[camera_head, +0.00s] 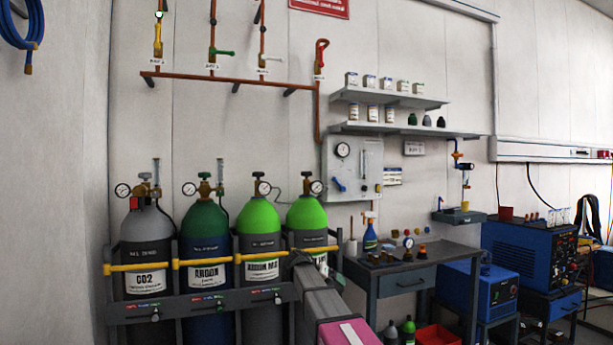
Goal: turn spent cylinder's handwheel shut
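Four gas cylinders stand in a rack: a grey CO2 cylinder (147,232), a dark one with a green shoulder marked ARGON (205,222), a bright green ARGON MIX cylinder (258,217), and another bright green one (307,213) whose label is partly covered by my arm. Each has a brass valve and gauge on top, such as the valve (304,184) on the rightmost cylinder. The handwheels are too small to make out clearly, and I cannot tell which cylinder is spent. My gripper (298,259) seems to be at the arm's far end, before the right cylinders, below their valves; its fingers are not distinguishable.
Yellow retaining bars (205,262) cross the cylinders above the rack's front rail (180,306). A copper manifold pipe (235,79) runs on the wall above. A workbench (410,272) with bottles and small parts stands to the right, then blue welding machines (530,255).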

